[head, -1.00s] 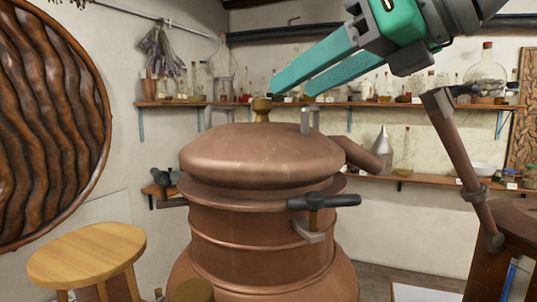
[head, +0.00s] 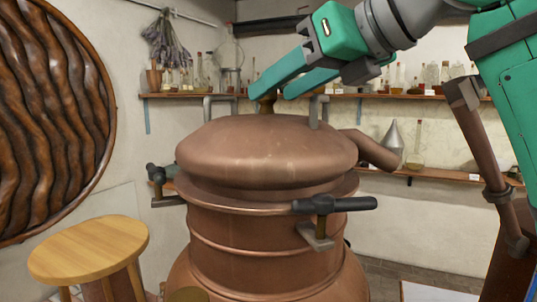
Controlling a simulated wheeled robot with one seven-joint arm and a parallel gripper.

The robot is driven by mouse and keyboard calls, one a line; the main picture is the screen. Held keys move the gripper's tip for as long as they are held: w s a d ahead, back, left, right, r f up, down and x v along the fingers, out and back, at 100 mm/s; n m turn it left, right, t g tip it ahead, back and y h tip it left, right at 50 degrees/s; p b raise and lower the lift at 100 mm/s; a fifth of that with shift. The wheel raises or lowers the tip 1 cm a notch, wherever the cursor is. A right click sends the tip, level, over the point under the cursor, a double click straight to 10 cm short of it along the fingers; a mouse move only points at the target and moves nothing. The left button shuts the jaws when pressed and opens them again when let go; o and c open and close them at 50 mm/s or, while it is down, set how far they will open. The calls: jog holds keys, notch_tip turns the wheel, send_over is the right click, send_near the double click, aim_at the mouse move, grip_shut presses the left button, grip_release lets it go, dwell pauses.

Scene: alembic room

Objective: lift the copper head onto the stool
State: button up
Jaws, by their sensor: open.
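The copper head (head: 265,155) is a broad rounded dome sitting on the copper pot (head: 250,238). The round wooden stool (head: 90,248) stands at the lower left with a bare top.
Black-handled clamps stick out at the pot's rim, one at front right (head: 330,206) and one at left (head: 163,174). A copper pipe (head: 368,149) runs from the dome to the right. Shelves (head: 415,97) of glassware line the back wall. A large carved round panel (head: 50,120) is at left.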

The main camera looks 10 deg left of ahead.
aim_at(267, 101)
jog(key=shift+x, duration=1.9)
jog(key=shift+r, duration=0.2)
grip_shut()
jog(key=shift+w, duration=0.1)
